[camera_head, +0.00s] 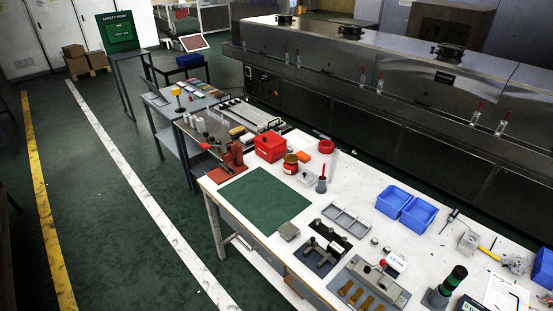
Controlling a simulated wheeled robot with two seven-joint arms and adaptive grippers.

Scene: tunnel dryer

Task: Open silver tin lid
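Neither of my grippers is in view. I cannot tell for certain which thing is the silver tin. A small flat grey square piece (289,231) lies at the near right corner of the green mat (262,199), and it looks closed on top. Two small round silvery pieces, one of them here (374,242), sit on the white table (330,168) right of the grey divided tray (346,219). They are too small to show a lid.
The white table also holds a red box (270,147), a red-lidded jar (290,163), blue bins (394,201), a grey fixture (368,286) and a black-and-green cylinder (446,288). The green mat is mostly bare. A long steel dryer (380,110) stands behind.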

